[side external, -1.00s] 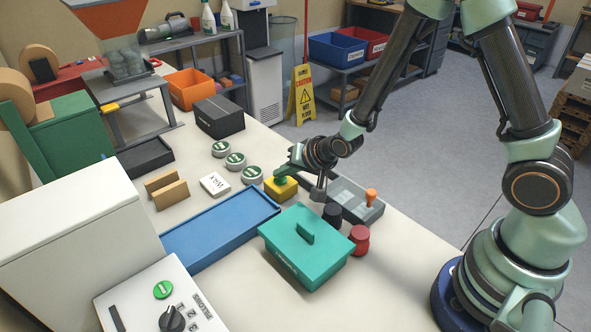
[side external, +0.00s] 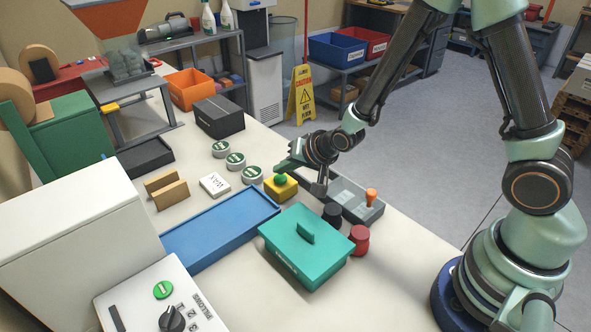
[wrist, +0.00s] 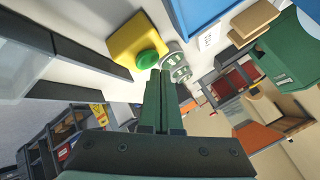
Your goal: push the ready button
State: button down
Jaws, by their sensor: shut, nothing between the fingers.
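The ready button is a green dome (side external: 280,180) on a yellow box (side external: 283,191), standing on the white bench near its middle. In the wrist view the green dome (wrist: 147,59) shows whole on the yellow box (wrist: 128,38). My gripper (side external: 278,167) is shut and empty. Its tips appear just above the dome in the side view, with the dome visible below them. In the wrist view the shut fingers (wrist: 157,74) end close to the dome's lower right edge. Whether the dome is pressed down cannot be told.
A grey control box with an orange knob (side external: 371,195) lies right of the button. A teal lidded box (side external: 305,255) and blue tray (side external: 220,232) are in front. Round tins (side external: 252,174) and a WAX box (side external: 214,185) stand to the left.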

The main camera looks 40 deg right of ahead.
jog(key=shift+r, duration=2.75)
jog(key=shift+r, duration=0.1)
notch_tip(320, 180, up, 4)
jog(key=n, duration=0.2)
send_over(284, 180)
jog(key=s+d, duration=0.2)
jog(key=s+d+r+n+g, duration=0.1)
jog(key=s+d+r+n, duration=0.1)
jog(key=s+r, duration=0.3)
jog(key=s+d+r+n+g+h, duration=0.1)
jog(key=s+d+r+n+g, duration=0.1)
jog(key=s, duration=0.9)
notch_tip(284, 180, up, 3)
jog(key=shift+d+f+n+g, duration=0.1)
jog(key=shift+d+n+g, duration=0.2)
jog(key=shift+n, duration=0.6)
